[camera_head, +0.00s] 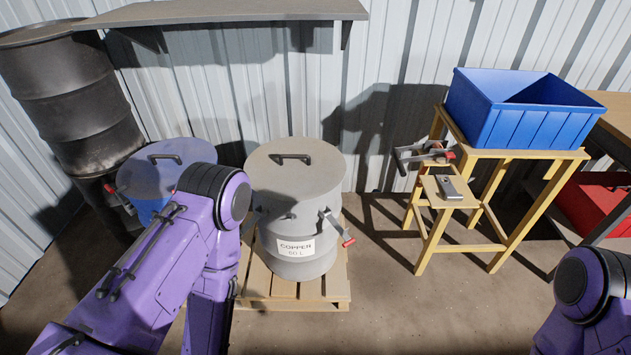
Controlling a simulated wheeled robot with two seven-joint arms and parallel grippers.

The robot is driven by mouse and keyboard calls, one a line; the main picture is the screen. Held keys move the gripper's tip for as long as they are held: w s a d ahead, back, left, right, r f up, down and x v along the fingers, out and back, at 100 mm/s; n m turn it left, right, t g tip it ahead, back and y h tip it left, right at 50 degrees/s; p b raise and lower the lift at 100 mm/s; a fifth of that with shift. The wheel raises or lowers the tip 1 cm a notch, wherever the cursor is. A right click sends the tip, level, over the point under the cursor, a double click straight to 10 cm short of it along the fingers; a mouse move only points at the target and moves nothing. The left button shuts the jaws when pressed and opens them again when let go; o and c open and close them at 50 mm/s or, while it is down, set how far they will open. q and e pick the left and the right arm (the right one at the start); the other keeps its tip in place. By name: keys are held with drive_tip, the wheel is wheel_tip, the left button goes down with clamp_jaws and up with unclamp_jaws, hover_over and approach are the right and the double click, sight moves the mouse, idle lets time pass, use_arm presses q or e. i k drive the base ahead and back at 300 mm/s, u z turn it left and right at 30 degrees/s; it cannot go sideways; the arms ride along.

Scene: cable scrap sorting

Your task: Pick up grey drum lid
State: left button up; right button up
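The grey drum lid (295,167) lies flat on top of a grey drum (296,229) labelled COPPER 60 L, near the middle of the head view. The lid has a dark bar handle (291,157) on its top. A clamp lever with a red grip (340,228) sits on the drum's right side. My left arm comes in from the lower left and hides part of the drum's left side. Its gripper is out of view. My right arm shows only at the lower right edge, and its gripper is out of view.
The drum stands on a wooden pallet (293,288). A blue drum with a lid (165,165) stands left, partly behind my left arm. A wooden stand (515,155) with a blue bin (520,110) is at right. A shelf (220,12) overhangs the back wall. Floor between pallet and stand is clear.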

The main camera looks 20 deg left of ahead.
sight(292, 168)
drive_tip(key=z, duration=0.4)
drive_tip(key=k, duration=0.85)
drive_tip(key=u, duration=0.6)
drive_tip(key=i, duration=0.65)
drive_tip(key=u, duration=0.5)
drive_tip(key=i, duration=0.85)
drive_tip(key=z, duration=0.4)
